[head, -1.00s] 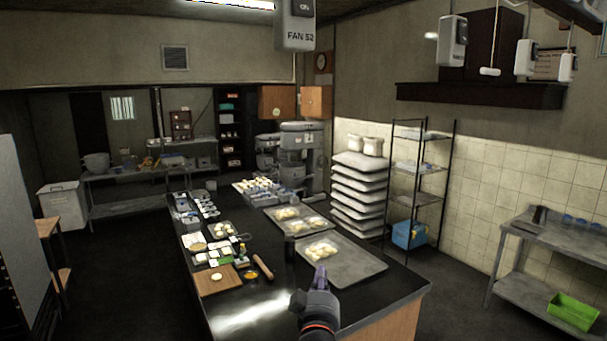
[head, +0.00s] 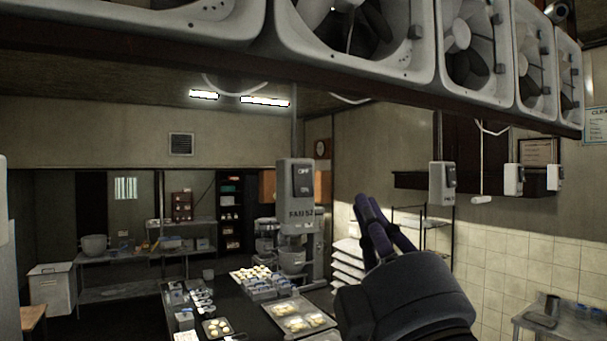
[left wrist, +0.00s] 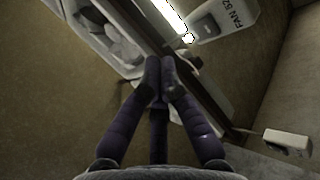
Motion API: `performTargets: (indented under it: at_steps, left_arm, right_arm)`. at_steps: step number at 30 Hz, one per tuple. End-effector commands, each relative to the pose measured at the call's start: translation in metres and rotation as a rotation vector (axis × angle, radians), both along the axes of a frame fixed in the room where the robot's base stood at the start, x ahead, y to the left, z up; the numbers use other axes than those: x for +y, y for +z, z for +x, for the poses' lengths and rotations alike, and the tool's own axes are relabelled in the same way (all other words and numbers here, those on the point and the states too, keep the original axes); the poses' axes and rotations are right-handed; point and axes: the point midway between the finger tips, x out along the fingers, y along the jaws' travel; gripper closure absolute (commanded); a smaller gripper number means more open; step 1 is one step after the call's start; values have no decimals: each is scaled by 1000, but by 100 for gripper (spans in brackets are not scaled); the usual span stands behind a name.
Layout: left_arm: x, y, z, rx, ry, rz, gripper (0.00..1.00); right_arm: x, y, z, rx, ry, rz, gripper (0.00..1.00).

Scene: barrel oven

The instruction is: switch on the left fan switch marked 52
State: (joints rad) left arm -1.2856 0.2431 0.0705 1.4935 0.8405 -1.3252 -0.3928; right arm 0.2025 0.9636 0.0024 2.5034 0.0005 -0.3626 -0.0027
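The grey switch box marked FAN 52 (head: 301,231) hangs in the middle of the head view. Its dark rocker (head: 302,181) has OFF at the top and ON at the bottom; I cannot tell which side is pressed. The box also shows at the top right of the left wrist view (left wrist: 228,18). My left gripper (head: 367,200) is raised just right of the box in the head view, fingers pointing up. In the left wrist view its fingertips (left wrist: 160,62) are together, with nothing between them, apart from the box. My right gripper is not in view.
A row of framed fans (head: 465,50) on a dark beam runs overhead. Other hanging switch boxes (head: 442,183) are on the right. Below is a dark counter (head: 235,305) with trays of dough (head: 298,318). Open air surrounds the FAN 52 box.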

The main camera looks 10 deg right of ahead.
Motion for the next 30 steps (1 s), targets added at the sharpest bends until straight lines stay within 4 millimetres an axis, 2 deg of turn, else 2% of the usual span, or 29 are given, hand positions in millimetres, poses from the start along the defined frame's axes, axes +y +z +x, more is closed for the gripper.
performTargets:
  at_steps: [1, 5, 17, 23, 30]
  left_arm:
    - [4, 14, -9, -4, -7, -23, 100]
    - [11, 26, -21, -4, -11, -57, 100]
    - [13, 27, -23, -4, -10, -63, 100]
    - [17, 26, -12, -4, -9, -62, 100]
    - [28, 23, 15, -3, -8, -62, 100]
  right_arm:
    - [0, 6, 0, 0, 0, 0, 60]
    - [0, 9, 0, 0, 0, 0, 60]
    - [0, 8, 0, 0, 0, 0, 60]
    - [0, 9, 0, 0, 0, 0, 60]
    - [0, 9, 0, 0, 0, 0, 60]
